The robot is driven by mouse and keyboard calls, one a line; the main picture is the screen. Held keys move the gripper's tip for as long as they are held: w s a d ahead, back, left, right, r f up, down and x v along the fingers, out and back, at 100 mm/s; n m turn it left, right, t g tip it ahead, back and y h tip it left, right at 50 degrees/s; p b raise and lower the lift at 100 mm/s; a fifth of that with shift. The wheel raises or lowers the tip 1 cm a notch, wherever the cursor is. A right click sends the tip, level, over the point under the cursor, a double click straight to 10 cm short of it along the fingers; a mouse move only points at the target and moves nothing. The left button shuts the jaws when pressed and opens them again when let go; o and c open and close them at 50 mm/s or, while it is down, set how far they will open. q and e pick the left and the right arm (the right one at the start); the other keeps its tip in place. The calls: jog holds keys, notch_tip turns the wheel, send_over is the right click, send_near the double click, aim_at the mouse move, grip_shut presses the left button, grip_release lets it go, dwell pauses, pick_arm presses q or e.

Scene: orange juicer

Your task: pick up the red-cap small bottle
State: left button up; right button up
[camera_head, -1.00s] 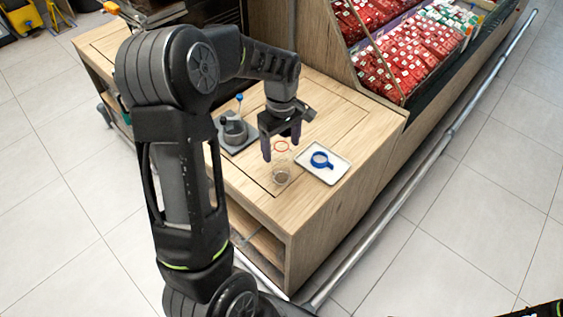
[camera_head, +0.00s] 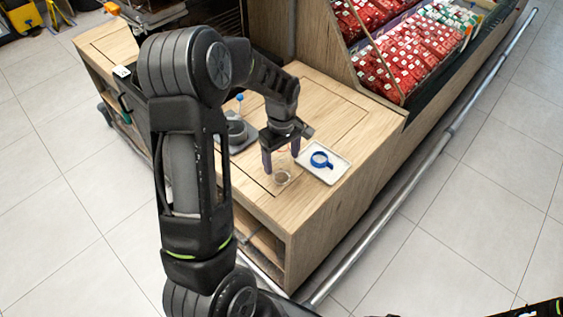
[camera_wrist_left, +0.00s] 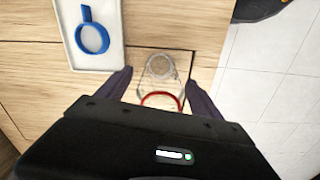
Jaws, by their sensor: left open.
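The small bottle (camera_head: 283,178) is clear, with a red ring-shaped cap, and stands on the wooden counter beside the white tray. In the left wrist view the bottle (camera_wrist_left: 159,68) shows its clear body, and its red cap (camera_wrist_left: 161,98) lies between the two fingers. My left gripper (camera_head: 281,160) points down over the bottle, open, with one finger on each side of it; the left wrist view shows the gripper (camera_wrist_left: 161,88) too. I see no contact between the fingers and the bottle. In the head view the gripper hides most of the cap.
A white tray (camera_head: 336,173) holding a blue ring with a handle (camera_head: 321,160) lies close to the right of the bottle. A grey device (camera_head: 236,130) stands behind left. The counter's front edge (camera_head: 290,229) is near. Red packages (camera_head: 408,55) fill a display at the back right.

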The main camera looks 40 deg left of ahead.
pick_arm(q)
jog(key=shift+c, duration=0.5)
jog(key=c, duration=1.3)
jog(key=shift+c, duration=0.2)
notch_tip(320, 180, up, 10)
jog(key=shift+b, duration=0.4)
